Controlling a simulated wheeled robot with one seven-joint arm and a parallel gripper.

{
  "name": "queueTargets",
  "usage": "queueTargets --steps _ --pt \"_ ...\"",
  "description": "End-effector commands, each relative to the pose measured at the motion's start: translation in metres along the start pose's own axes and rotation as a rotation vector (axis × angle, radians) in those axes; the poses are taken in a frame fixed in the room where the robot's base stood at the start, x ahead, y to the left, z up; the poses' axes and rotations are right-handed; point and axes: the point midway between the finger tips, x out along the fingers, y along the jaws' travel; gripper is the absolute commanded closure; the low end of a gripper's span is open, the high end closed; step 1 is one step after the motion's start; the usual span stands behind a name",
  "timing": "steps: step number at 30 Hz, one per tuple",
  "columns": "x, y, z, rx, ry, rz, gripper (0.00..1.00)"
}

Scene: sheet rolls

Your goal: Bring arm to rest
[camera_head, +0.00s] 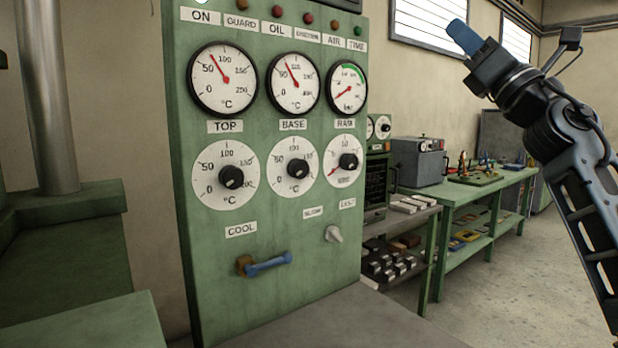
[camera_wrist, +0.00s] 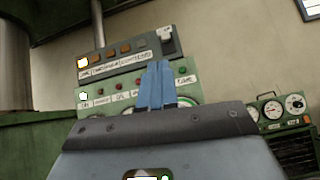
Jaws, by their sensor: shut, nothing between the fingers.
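My gripper (camera_head: 464,37) is at the upper right in the head view, raised in free air with its blue fingers pointing up and to the left. The fingers are shut with nothing between them. In the wrist view the gripper (camera_wrist: 157,84) shows as two blue fingers pressed together, in front of the top of the green control panel (camera_wrist: 120,84). The arm comes up from the right edge in the head view. The gripper touches nothing that I can see.
The green control panel (camera_head: 275,262) with gauges, dials and a blue-handled lever (camera_head: 268,263) stands at the centre left. A green workbench (camera_head: 455,193) with tools and a grey box (camera_head: 418,160) stands behind at the right. A grey surface (camera_head: 345,322) lies in front of the panel. Floor at right is clear.

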Motion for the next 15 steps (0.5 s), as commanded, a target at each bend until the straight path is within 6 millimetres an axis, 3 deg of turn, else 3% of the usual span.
queueTargets --steps 8,15 --pt "-0.036 0.001 -0.035 0.174 -0.010 -0.035 1.00" --pt "-0.092 0.008 -0.082 0.424 -0.032 -0.094 1.00"
